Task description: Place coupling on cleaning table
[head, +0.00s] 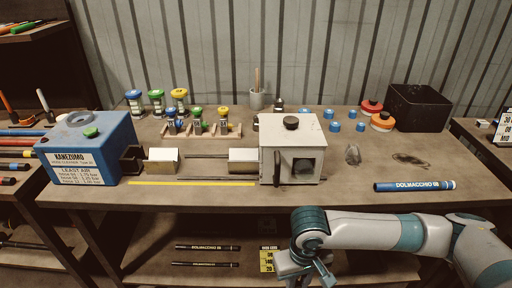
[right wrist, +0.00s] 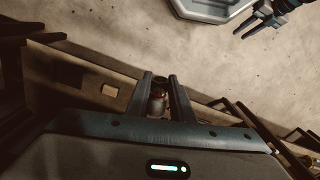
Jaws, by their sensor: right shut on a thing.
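My right gripper (right wrist: 160,92) is shut on a small cylindrical metal coupling (right wrist: 157,101) with a reddish band, seen between the two fingers in the right wrist view. In the head view the right gripper (head: 312,270) is low in front of the workbench (head: 220,197), below its top; the coupling cannot be made out there. A blue machine (head: 88,150) labelled as a cleaner stands at the bench's left end. Which surface is the cleaning table I cannot tell. A dark gripper, seemingly my left (right wrist: 268,20), shows at the top right of the wrist view, its opening unclear.
A white crimper-like box (head: 293,150) stands mid-bench. Jars with coloured caps (head: 157,100), blue rings (head: 335,127) and a black bin (head: 418,108) are behind. The lower shelf (head: 150,262) holds dark hoses.

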